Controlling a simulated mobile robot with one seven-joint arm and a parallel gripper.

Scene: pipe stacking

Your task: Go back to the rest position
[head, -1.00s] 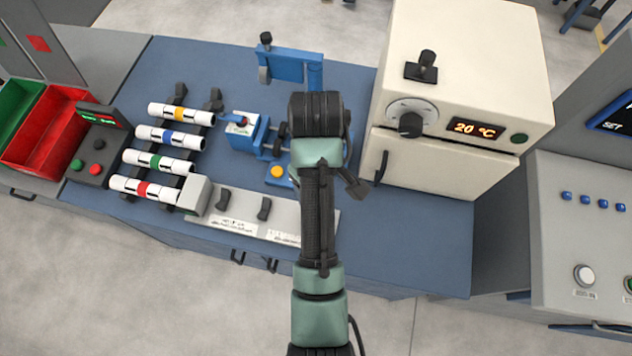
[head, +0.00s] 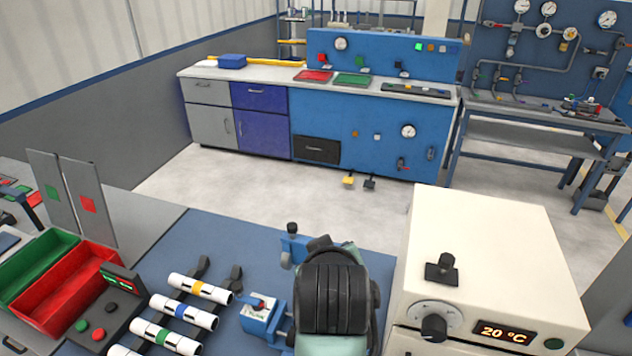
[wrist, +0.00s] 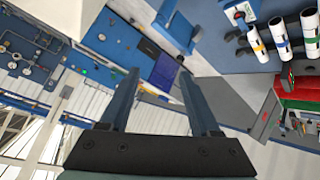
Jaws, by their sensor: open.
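My gripper (wrist: 160,100) shows in the wrist view with its two blue fingers wide apart and nothing between them. In the head view my arm rises at the bottom centre, and its black joint hides part of the bench; the fingers do not show there. White pipes with coloured bands lie on a black rack to the left of the arm: yellow (head: 201,288), blue (head: 184,311) and green (head: 166,336). Pipes also show at the upper right of the wrist view (wrist: 256,42).
The cream oven (head: 495,260), reading 20 °C, stands close on the right of my arm. A blue clamp fixture (head: 262,316) is close on the left. Green (head: 45,255) and red (head: 75,292) bins stand farther left. Open floor (head: 290,190) lies behind the bench.

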